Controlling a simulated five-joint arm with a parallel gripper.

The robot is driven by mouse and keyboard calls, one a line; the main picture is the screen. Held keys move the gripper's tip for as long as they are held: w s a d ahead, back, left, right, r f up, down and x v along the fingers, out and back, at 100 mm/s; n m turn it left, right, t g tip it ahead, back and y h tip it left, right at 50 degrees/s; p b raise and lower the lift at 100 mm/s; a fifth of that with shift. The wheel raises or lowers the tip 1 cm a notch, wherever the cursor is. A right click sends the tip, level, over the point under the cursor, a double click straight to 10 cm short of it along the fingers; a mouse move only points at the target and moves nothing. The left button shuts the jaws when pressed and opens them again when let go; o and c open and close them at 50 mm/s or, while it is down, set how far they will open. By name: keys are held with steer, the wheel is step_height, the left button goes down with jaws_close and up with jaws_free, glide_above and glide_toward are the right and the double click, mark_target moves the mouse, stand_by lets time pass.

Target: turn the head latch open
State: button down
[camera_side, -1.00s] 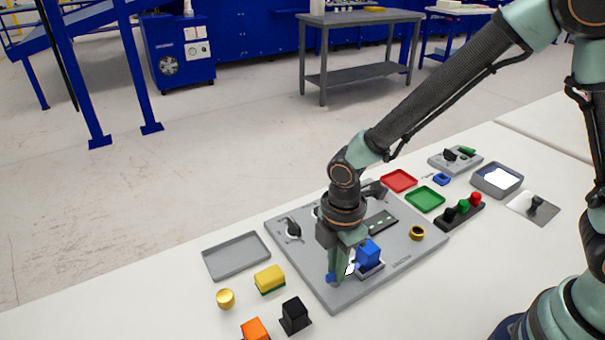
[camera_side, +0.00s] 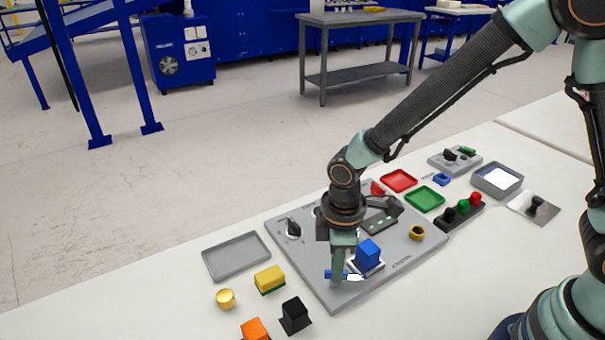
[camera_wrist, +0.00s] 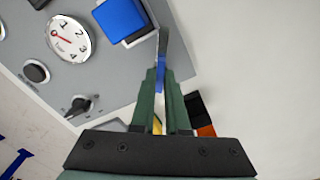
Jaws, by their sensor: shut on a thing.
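The head latch (camera_side: 331,274) shows as a small blue piece at the front edge of the grey panel (camera_side: 330,295), beside the blue block (camera_side: 368,250). A white strip sticks out to the right of the fingers. My gripper (camera_side: 337,280) points down and is shut on the blue latch piece. In the wrist view the latch's blue part (camera_wrist: 161,76) shows between the green fingertips (camera_wrist: 162,72), with a grey bar beyond it. The blue block (camera_wrist: 120,17) sits just left of that bar. The fingers hide part of the latch.
The panel also carries a black knob (camera_side: 293,228), a brass ring (camera_side: 416,233) and, in the wrist view, a white dial (camera_wrist: 70,39). A sponge (camera_side: 270,279), a gold ball (camera_side: 225,299), a black block (camera_side: 295,315) and an orange block (camera_side: 255,330) stand in front.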

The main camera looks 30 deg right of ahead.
steer(key=m, duration=0.5)
steer(key=shift+m, duration=0.3)
steer(key=m, duration=0.5)
steer(key=shift+m, duration=0.3)
steer(key=c, duration=0.9)
jaws_free()
step_height(320, 180, up, 12)
steer(key=shift+r, duration=0.1)
